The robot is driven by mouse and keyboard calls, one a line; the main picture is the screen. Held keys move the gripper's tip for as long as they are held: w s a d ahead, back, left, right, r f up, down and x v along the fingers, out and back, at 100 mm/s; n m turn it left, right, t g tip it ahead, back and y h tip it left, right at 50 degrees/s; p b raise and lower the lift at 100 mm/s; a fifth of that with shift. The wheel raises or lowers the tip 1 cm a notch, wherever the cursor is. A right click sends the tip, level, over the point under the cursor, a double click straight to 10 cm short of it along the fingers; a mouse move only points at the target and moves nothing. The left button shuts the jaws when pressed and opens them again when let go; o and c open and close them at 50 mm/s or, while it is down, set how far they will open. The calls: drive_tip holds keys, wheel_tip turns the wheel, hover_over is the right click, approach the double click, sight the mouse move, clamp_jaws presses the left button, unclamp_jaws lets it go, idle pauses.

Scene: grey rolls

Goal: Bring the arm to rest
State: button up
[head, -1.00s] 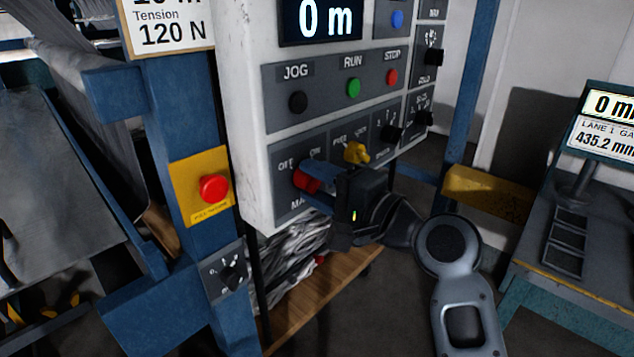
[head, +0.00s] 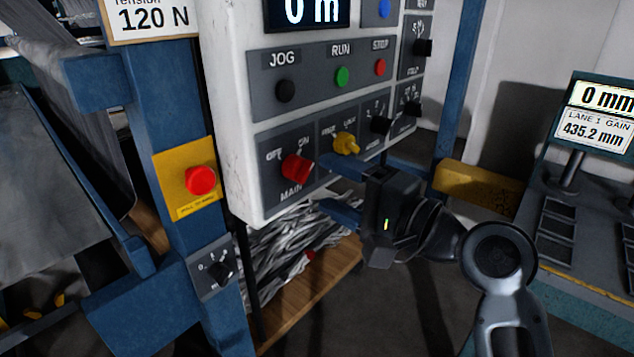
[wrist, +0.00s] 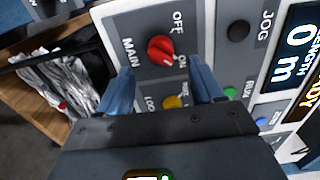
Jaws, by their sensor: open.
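My gripper (head: 338,188) is open and empty, with its blue fingers spread in front of the lower part of the control panel (head: 232,120). In the head view it is to the right of the red MAIN switch (head: 296,168) and clear of it. In the wrist view the red MAIN switch (wrist: 160,50) lies beyond the fingertips, its pointer toward ON. The yellow selector knob (head: 346,143) is just above the upper finger in the head view. It also shows between the fingers in the wrist view (wrist: 172,101).
A red stop button (head: 201,180) on a yellow plate sits on the blue post at left. A wooden shelf (head: 318,300) with shredded strips is below the panel. A yellow beam (head: 480,188) and a bench with a display (head: 597,115) stand at right.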

drive_tip(key=shift+v, duration=0.95)
drive_tip(key=s+d+f+t+h, duration=0.2)
drive_tip(key=s+d+f+h, duration=0.3)
drive_tip(key=s+d+f, duration=0.35)
drive_tip(key=s+d+f+t+h, duration=0.1)
drive_tip(key=s+d+f+h, duration=0.45)
drive_tip(key=s+f, duration=0.5)
drive_tip(key=s+d+r+n+h, duration=0.1)
drive_tip(key=s+n, duration=0.3)
drive_tip(key=s, duration=0.7)
drive_tip(key=s+d+r+n+h, duration=0.2)
drive_tip(key=s+d+n, duration=0.1)
drive_tip(key=s, duration=0.8)
drive_tip(key=shift+s+d+r+n+t+h, duration=0.3)
drive_tip(key=shift+d+n+t+h, duration=0.1)
drive_tip(key=shift+d, duration=0.35)
